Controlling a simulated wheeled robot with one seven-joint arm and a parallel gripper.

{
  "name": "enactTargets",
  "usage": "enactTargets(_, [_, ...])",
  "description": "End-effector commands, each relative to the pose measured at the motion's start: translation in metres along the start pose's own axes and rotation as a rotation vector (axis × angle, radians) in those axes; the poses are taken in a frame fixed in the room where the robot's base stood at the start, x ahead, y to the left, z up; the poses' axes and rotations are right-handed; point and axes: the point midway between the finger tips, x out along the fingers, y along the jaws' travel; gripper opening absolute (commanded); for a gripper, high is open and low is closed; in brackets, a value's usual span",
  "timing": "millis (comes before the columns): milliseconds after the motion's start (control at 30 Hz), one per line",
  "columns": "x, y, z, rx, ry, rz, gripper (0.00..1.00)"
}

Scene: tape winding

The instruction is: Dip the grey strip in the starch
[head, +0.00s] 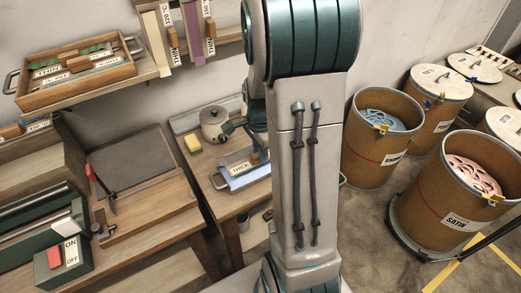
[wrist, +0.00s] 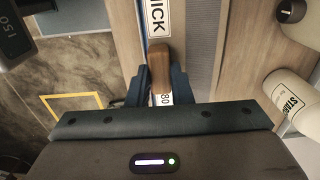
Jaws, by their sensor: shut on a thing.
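My gripper (wrist: 157,88) is shut on a brown wooden handle (wrist: 160,62) with a white label reading 80 at its near end. A grey textured band (wrist: 202,45) runs beside the handle in the wrist view; I cannot tell whether it is the grey strip. A white label reading THICK (wrist: 157,18) lies beyond the handle. In the head view it shows by a pale blue tray (head: 247,180), close to my gripper, which my arm partly hides. A pale container (wrist: 290,95) with a partly visible label beginning STAR stands at the right of the wrist view.
A bench with an ON/OFF box (head: 62,262) is at the left. Drums (head: 376,140) stand on the floor at the right. A wooden tray (head: 75,75) sits on a shelf.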

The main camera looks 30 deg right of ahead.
Motion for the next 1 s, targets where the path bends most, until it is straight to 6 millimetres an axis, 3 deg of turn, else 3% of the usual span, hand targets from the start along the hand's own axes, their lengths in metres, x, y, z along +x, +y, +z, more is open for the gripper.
enactTargets(533, [-0.002,0.0,0.0,0.0,0.0,-0.001,0.0])
enactTargets(1000, [-0.038,0.0,0.0,0.0,0.0,-0.001,0.0])
